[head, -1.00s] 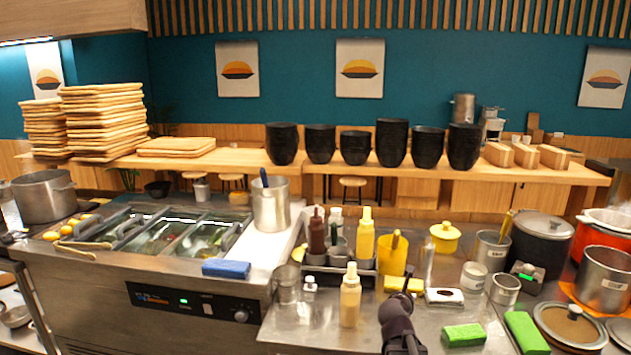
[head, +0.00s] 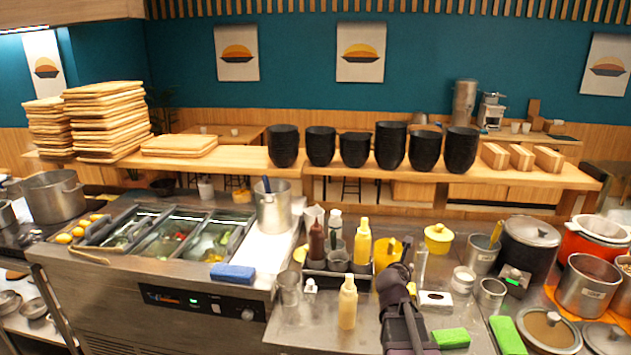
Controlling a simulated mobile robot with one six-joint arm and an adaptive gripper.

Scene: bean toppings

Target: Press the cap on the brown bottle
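The brown bottle (head: 316,241) stands upright in a dark caddy (head: 336,275) in the middle of the counter, with a narrow pointed brown top. Whether its cap is fully seated is too small to tell. My gripper (head: 406,247) points away from me, to the right of the caddy and in front of a yellow container. It is apart from the brown bottle. Its fingers are dark and small, so I cannot tell whether they are open or shut. I see nothing clearly held.
Beside the brown bottle in the caddy are a yellow bottle (head: 362,243) and metal cups. A pale yellow bottle (head: 347,304) stands in front. A small white item (head: 310,286) lies left of it. A yellow container (head: 386,254) and green sponge (head: 451,338) are near my arm.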

